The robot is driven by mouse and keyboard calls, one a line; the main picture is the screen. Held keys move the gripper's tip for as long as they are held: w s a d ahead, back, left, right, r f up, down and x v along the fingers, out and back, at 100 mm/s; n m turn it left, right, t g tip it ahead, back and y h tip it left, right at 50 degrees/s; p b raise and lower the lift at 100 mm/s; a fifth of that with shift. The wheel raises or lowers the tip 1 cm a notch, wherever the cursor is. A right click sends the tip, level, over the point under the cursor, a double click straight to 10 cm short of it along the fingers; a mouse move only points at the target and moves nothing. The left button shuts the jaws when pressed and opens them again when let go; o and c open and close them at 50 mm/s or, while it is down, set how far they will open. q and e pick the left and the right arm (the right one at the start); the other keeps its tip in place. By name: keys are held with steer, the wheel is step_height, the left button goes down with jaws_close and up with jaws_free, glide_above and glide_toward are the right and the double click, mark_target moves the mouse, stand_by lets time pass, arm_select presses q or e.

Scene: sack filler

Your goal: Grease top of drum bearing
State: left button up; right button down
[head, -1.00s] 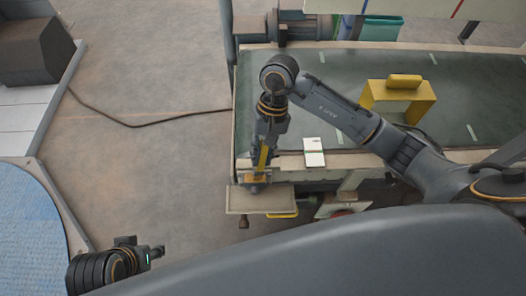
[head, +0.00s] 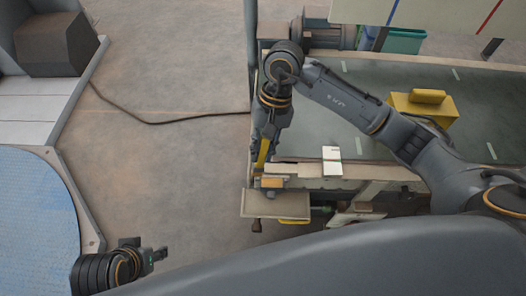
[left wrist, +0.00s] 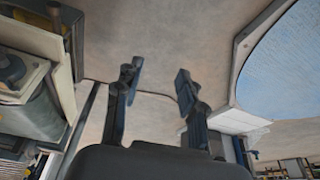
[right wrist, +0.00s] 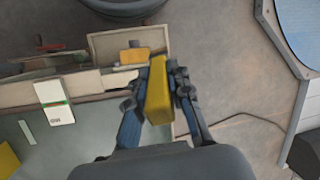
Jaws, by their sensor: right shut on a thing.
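My right gripper (right wrist: 160,88) is shut on a yellow block-shaped thing (right wrist: 158,92), which also shows as a narrow yellow strip in the head view (head: 263,151). It points down over the near left corner of the belt table. I cannot tell whether the held thing touches anything. No drum bearing can be made out for certain. My left gripper (left wrist: 157,82) is open and empty, away from the table, over the floor.
The dark green belt (head: 365,125) carries a yellow bracket (head: 440,112) at right. A white card with a green stripe (head: 331,161) lies on the table's near edge. The pale tray (head: 275,207) juts out in front. A cable (head: 180,120) crosses the bare floor at left.

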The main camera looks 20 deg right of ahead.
mark_target(263, 141)
steer(key=shift+r, duration=0.55)
steer(key=shift+r+p, duration=0.3)
steer(key=shift+r, duration=0.2)
arm_select(q)
steer(key=shift+s+d+x, duration=0.1)
steer(key=shift+s+x, duration=0.05)
steer(key=shift+x, duration=0.9)
steer(key=shift+s+d+x, duration=0.1)
steer(key=shift+s+x, duration=0.1)
steer(key=shift+x, duration=0.85)
arm_select(e)
steer(key=shift+r, duration=0.55)
arm_select(q)
steer(key=shift+f, duration=0.1)
